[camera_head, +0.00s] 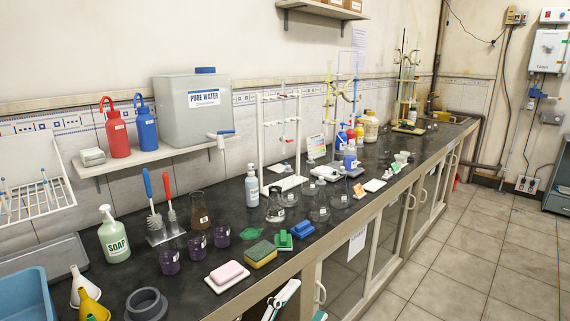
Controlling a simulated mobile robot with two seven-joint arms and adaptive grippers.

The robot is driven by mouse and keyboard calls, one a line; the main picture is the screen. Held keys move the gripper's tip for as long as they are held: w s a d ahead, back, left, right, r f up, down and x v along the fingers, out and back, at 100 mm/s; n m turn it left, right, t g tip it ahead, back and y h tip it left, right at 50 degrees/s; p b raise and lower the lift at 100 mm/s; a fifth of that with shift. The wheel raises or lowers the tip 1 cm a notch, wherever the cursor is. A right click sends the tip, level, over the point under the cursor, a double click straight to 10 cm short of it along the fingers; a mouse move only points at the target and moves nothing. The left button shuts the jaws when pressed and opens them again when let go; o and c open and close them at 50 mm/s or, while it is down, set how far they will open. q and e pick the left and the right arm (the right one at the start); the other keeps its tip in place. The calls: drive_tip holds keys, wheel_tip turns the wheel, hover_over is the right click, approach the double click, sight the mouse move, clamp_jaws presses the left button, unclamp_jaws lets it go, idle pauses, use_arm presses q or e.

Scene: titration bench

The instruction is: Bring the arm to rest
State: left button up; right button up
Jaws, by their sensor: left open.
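My left gripper (279,301) shows at the bottom edge of the head view, in front of the bench's front edge. It is white and dark, it is open, and I see nothing between its fingers. Much of the arm behind it is cut off by the frame. The black bench top (140,265) lies to the left of and behind the gripper. The pink soap on a white dish (227,273) and the yellow-green sponge (261,254) are the things on the bench closest to it. My right gripper is not in view.
Purple beakers (195,247), a soap bottle (114,236) and flasks (275,207) crowd the bench. A white burette stand (283,140) stands behind them. Cabinet doors (345,265) line the bench front. The tiled floor (460,260) at right is clear.

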use_arm(q)
drive_tip(key=a+f+n+y, duration=0.5)
drive_tip(key=a+f+n, duration=0.15)
drive_tip(key=f, duration=0.45)
drive_tip(key=s+a+f+n+g+y, duration=0.3)
drive_tip(key=s+a+f, duration=0.5)
drive_tip(key=f, duration=0.3)
drive_tip(key=s+a+f+n+g+y, duration=0.2)
drive_tip(key=s+a+f+n, duration=0.3)
drive_tip(key=s+a+f, duration=0.4)
wheel_tip(320, 180, down, 3)
drive_tip(key=shift+a+n+g+y, duration=0.2)
drive_tip(key=shift+n+g+y, duration=0.2)
drive_tip(key=shift+y, duration=0.2)
